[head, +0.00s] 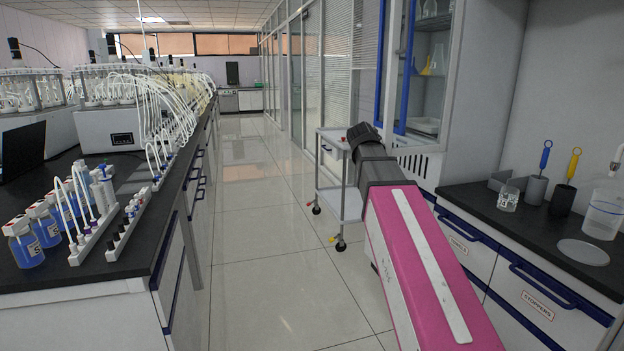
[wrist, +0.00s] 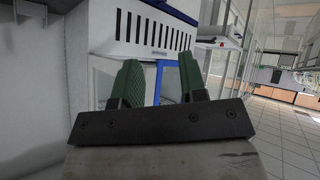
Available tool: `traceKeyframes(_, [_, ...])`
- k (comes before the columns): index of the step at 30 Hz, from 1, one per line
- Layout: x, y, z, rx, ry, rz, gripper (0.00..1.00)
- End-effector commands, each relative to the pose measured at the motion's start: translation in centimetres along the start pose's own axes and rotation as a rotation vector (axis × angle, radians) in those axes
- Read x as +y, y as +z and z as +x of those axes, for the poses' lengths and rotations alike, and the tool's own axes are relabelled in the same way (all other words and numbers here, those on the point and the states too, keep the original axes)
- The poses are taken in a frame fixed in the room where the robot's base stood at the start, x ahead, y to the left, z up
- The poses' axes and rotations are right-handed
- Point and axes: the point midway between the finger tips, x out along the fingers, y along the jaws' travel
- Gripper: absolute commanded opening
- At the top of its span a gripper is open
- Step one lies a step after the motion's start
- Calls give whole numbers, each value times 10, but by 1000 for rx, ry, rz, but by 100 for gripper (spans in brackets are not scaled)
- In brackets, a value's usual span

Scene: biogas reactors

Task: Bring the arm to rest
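My arm, pink with dark grey joints, reaches forward and up from the bottom right of the head view. Its far end bends out of sight, so my gripper does not show there. In the wrist view my gripper (wrist: 158,84) has two green ribbed fingers standing apart on a dark bar. Nothing is between them. Behind the fingers are a white cabinet with a slotted vent (wrist: 152,30) and a blue-edged door.
A lab bench (head: 150,235) with blue bottles (head: 25,246) and reactors runs along the left. A white trolley (head: 342,205) stands just beyond my arm. The right counter (head: 530,222) holds a glass beaker (head: 508,198) and brushes. The tiled aisle (head: 260,240) is clear.

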Motion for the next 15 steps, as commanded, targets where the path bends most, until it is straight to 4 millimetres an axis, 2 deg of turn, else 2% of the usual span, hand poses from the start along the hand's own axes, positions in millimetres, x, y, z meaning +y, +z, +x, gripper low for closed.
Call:
traceKeyframes(1, [-4, 23, 12, -37, -11, -15, 39])
traceKeyframes(6, [-18, 88, 47, -153, -56, -61, 39])
traceKeyframes(15, [-38, 209, 92, -358, -145, -133, 39])
